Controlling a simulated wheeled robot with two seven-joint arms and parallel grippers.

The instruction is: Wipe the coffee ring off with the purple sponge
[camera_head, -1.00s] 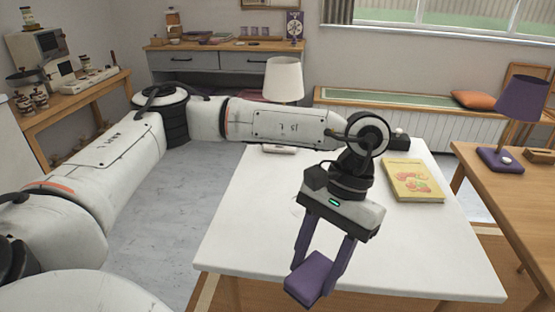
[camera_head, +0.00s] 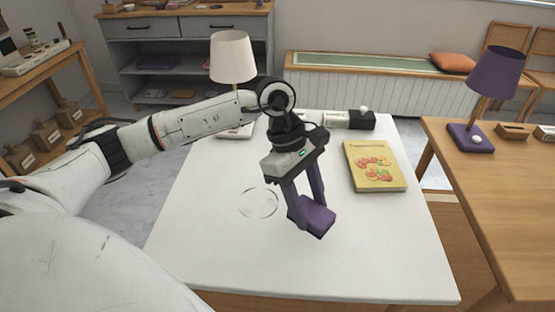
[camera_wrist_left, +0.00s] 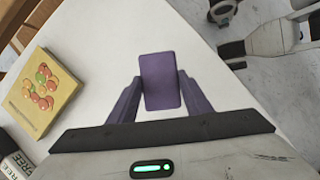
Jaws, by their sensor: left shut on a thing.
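The purple sponge (camera_head: 312,217) is held between the fingers of my left gripper (camera_head: 305,205), which is shut on it. The sponge also shows between the fingers in the left wrist view (camera_wrist_left: 161,82). The coffee ring (camera_head: 258,203) is a faint brownish circle on the white table (camera_head: 240,262), to the left of the sponge in the head view. The sponge appears apart from the ring; I cannot tell whether it touches the table. My right gripper is not in view.
A yellow book (camera_head: 374,166) lies on the table to the right of the gripper. A purple lamp (camera_head: 494,80) stands on the wooden table at right. The front of the white table is clear.

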